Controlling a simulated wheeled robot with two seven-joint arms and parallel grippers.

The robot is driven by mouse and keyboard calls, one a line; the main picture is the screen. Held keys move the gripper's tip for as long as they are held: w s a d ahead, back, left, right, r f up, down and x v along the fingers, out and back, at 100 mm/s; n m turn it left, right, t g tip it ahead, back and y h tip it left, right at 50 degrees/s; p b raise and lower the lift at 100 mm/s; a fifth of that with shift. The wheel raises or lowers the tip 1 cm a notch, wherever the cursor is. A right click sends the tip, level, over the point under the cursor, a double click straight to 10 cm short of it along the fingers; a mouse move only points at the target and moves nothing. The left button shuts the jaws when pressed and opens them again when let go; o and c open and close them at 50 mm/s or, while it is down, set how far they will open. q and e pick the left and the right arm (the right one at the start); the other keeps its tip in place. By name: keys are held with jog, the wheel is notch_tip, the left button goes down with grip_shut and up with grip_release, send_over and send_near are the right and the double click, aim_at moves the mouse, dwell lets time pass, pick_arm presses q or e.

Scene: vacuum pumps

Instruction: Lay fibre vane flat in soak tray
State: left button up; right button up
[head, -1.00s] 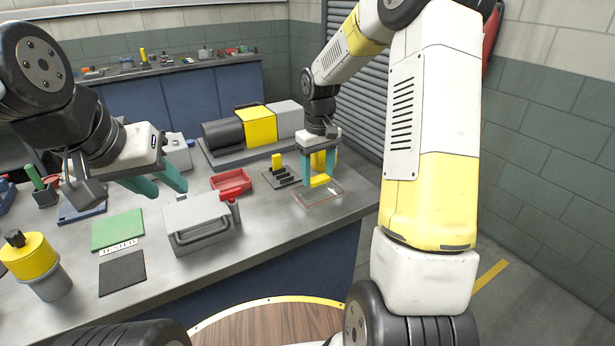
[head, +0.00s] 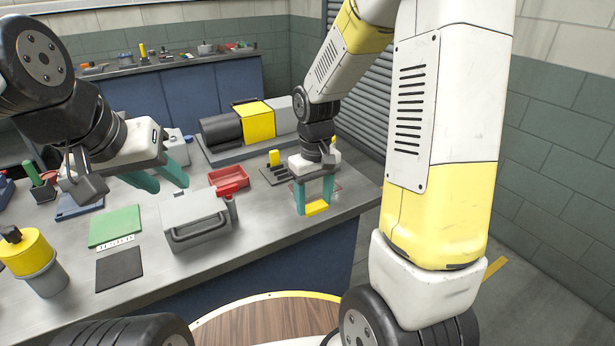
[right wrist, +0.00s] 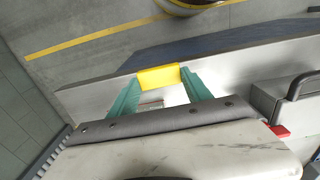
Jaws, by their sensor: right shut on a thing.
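My right gripper (head: 316,208) is shut on a flat yellow piece (head: 317,209), which looks like the fibre vane. It holds the piece by its ends above the bench near the right front edge. The right wrist view also shows the yellow piece (right wrist: 160,78) between the green fingers. A shallow red tray (head: 228,178), probably the soak tray, sits on the bench to the left of this gripper. My left gripper (head: 160,181) is open and empty above the bench at the left, behind the grey case.
The grey case (head: 195,220) with a handle stands in front of the red tray. A black slotted rack (head: 275,173) holding a yellow piece stands right of the tray. The pump (head: 255,122) is behind. A green mat (head: 115,227) and black mat (head: 119,268) lie at left.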

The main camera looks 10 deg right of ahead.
jog(key=w+d, duration=0.1)
jog(key=w, duration=0.2)
jog(key=w+d, duration=0.1)
jog(key=w, duration=0.3)
jog(key=w+d+f, duration=0.1)
jog(key=w, duration=0.3)
jog(key=shift+w+d+f, duration=0.1)
jog(key=shift+w+d, duration=0.05)
jog(key=shift+d, duration=0.1)
jog(key=shift+f, duration=1.7)
jog(key=shift+f, duration=0.15)
jog(key=o, duration=1.5)
